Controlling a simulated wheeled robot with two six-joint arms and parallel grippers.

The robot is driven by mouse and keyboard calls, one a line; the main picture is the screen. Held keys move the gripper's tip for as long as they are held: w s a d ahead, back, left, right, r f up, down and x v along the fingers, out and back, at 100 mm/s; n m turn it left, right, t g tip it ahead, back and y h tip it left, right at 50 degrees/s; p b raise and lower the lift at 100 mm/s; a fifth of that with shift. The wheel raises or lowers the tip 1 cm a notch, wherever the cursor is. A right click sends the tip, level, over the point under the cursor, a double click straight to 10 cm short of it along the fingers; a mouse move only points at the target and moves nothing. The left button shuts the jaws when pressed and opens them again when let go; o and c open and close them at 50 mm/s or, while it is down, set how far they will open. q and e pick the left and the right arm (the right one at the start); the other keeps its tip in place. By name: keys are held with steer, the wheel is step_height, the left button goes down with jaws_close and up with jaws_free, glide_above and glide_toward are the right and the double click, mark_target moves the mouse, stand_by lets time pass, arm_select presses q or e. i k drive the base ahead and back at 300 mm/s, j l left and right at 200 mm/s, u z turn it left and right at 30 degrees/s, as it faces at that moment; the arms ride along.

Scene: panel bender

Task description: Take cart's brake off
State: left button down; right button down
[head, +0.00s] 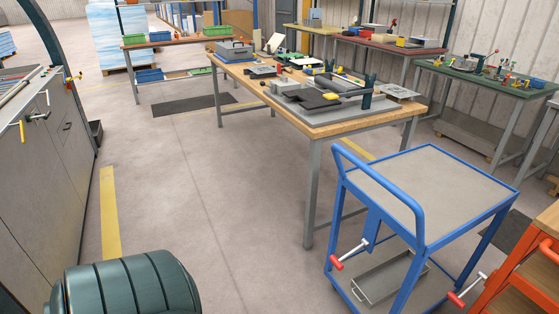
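The blue cart (375,215) stands at the right, with a grey top (435,182) and a looped blue push handle on its left side. A lever with a red grip (337,263) and a pale rod is low on the cart's left side. A second red-gripped lever (456,299) is low near the right front leg. I cannot tell from this view whether either lever is set or released. The cart's wheels are not visible. Neither of my grippers is in view.
A grey tray (388,281) is on the cart's lower level. An orange rack (515,275) stands close to its right. A wooden workbench (310,131) is behind it. A dark green ribbed drum-like object (125,287) is at the bottom left. Open floor (230,215) lies left of the cart.

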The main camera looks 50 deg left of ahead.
mark_target(337, 262)
steer(key=u, duration=1.1)
steer(key=j, duration=0.1)
